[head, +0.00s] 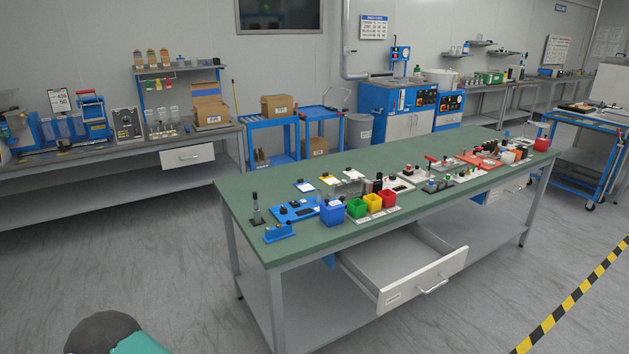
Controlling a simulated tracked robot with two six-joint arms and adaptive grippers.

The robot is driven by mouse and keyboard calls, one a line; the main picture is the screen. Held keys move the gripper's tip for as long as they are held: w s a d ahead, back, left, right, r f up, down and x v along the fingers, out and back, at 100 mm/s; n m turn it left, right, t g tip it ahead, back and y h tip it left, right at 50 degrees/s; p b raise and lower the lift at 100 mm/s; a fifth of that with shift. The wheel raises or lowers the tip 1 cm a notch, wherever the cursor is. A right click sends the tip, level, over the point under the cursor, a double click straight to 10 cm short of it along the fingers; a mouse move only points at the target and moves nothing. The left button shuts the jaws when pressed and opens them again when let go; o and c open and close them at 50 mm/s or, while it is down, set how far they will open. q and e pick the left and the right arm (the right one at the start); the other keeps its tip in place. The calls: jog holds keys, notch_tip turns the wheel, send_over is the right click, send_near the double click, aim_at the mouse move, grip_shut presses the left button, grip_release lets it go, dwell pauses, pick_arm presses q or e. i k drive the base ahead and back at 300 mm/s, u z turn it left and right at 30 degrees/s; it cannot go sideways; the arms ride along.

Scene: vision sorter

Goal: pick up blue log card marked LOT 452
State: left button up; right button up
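Three small cards with dark clips or knobs on them lie near the back edge of the green-topped table, left of its middle: a left card (305,187), a yellow-and-white card (330,180) and a pale card (353,175). The left one seems to have some blue on it, but its print is too small to read. I cannot tell which card, if any, is marked LOT 452. Neither of my grippers is in view.
The green table (245,189) carries a blue bin (333,214), a green bin (356,208), a red bin (388,198) and a blue tray (296,211). An open drawer (423,283) juts out from its front. Grey floor lies clear to the left.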

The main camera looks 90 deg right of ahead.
aim_at(304, 186)
jog(key=z, duration=0.25)
jog(key=i, duration=0.3)
jog(key=z, duration=2.55)
jog(key=k, duration=0.4)
jog(key=z, duration=0.5)
jog(key=i, duration=1.45)
jog(key=u, duration=0.55)
jog(key=i, duration=0.5)
jog(key=z, duration=0.1)
